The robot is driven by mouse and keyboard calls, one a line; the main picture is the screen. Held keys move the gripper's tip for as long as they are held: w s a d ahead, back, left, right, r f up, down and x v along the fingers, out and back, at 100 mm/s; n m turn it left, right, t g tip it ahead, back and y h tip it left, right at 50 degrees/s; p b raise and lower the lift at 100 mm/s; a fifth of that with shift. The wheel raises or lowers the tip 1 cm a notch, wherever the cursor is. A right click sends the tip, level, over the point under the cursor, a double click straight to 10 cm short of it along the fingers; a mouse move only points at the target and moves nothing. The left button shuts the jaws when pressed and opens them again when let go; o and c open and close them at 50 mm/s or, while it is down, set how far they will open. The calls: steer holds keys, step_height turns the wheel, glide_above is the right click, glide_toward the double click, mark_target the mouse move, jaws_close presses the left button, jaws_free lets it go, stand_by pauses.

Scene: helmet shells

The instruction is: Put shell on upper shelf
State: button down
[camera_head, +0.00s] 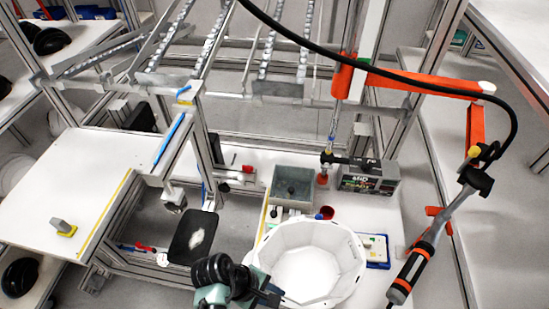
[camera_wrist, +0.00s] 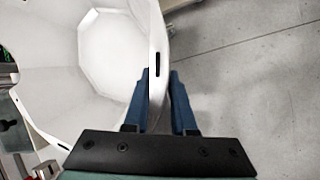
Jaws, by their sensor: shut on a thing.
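The white helmet shell (camera_head: 308,266) is bowl-like with its opening up, at the bottom middle of the head view, in front of or above the white workbench. My gripper (camera_head: 268,290) is at its lower left rim. In the wrist view the shell (camera_wrist: 112,45) fills the upper left, and my gripper (camera_wrist: 160,85) has one blue finger on each side of its wall, shut on the rim. Whether the shell touches the bench is unclear. An upper rack with roller rails (camera_head: 276,90) stands at the back; I cannot tell if it is the upper shelf.
A grey bin (camera_head: 292,187) and a labelled box (camera_head: 370,178) stand behind the shell. A screwdriver tool (camera_head: 418,268) hangs at the right on a black cable. A white table (camera_head: 60,185) is at the left. Grey floor (camera_wrist: 250,70) lies right of the shell in the wrist view.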

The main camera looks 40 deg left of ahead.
steer(key=shift+f, duration=0.15)
steer(key=shift+f, duration=0.2)
steer(key=c, duration=0.7)
jaws_free()
steer(key=shift+c, duration=0.2)
steer(key=shift+r, duration=0.1)
steer(key=v, duration=1.2)
steer(key=shift+b, duration=0.35)
